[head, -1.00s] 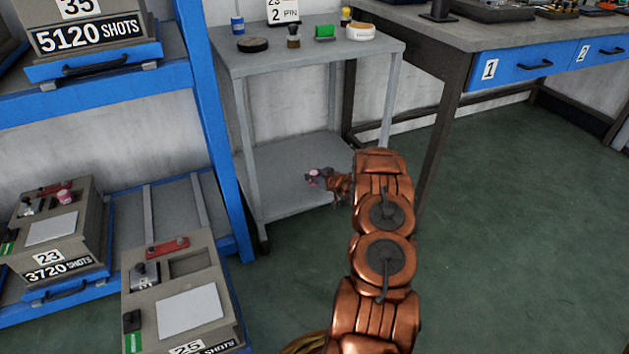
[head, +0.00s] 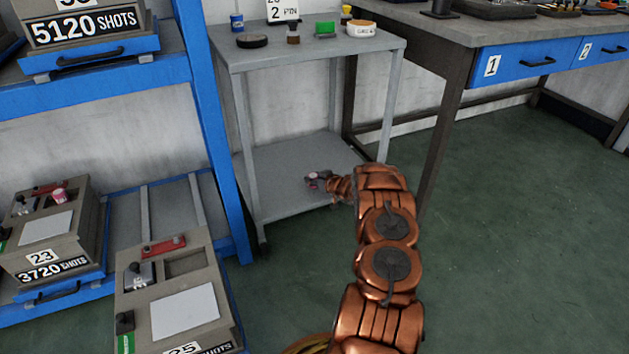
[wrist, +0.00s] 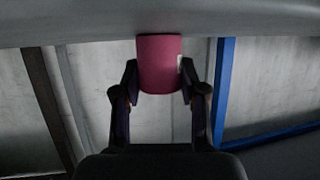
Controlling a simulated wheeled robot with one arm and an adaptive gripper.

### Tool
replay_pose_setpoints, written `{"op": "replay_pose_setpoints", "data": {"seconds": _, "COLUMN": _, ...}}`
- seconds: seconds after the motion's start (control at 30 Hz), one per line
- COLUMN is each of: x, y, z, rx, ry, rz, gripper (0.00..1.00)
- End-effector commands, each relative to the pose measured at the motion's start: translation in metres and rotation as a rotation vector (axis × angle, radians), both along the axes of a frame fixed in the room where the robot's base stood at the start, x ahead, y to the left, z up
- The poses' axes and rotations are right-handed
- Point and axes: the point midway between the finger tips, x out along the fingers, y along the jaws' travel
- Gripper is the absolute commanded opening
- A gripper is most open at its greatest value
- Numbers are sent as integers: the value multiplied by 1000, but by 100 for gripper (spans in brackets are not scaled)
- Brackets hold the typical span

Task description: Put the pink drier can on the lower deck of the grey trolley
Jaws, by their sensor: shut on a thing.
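The pink drier can (wrist: 159,62) is between the two fingers of my gripper (wrist: 159,85) in the wrist view, and the gripper is shut on it. In the head view my gripper (head: 318,180) is over the lower deck (head: 285,205) of the grey trolley (head: 239,120), under its top deck. Only a small pink patch of the can shows there, so I cannot tell whether it touches the deck. In the wrist view the can meets a grey surface along the picture's top edge.
The trolley's top deck holds a blue tin (head: 237,23), a dark round pad (head: 251,41), a green block (head: 325,29) and a white round tub (head: 361,30). A blue rack (head: 215,130) stands left. A workbench (head: 455,45) stands right. The lower deck's left part is clear.

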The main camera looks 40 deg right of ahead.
Motion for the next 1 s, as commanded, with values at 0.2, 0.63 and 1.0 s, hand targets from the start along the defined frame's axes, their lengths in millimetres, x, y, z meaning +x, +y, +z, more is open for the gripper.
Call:
{"op": "replay_pose_setpoints", "data": {"seconds": 0.2, "x": 0, "y": 0, "z": -1, "rx": 0, "ry": 0, "rz": 1, "gripper": 7}}
{"op": "replay_pose_setpoints", "data": {"seconds": 0.63, "x": 0, "y": 0, "z": -1, "rx": -1, "ry": -1, "rz": 1, "gripper": 67}}
{"op": "replay_pose_setpoints", "data": {"seconds": 1.0, "x": -9, "y": 1, "z": 9, "rx": -3, "ry": -2, "rz": 2, "gripper": 67}}
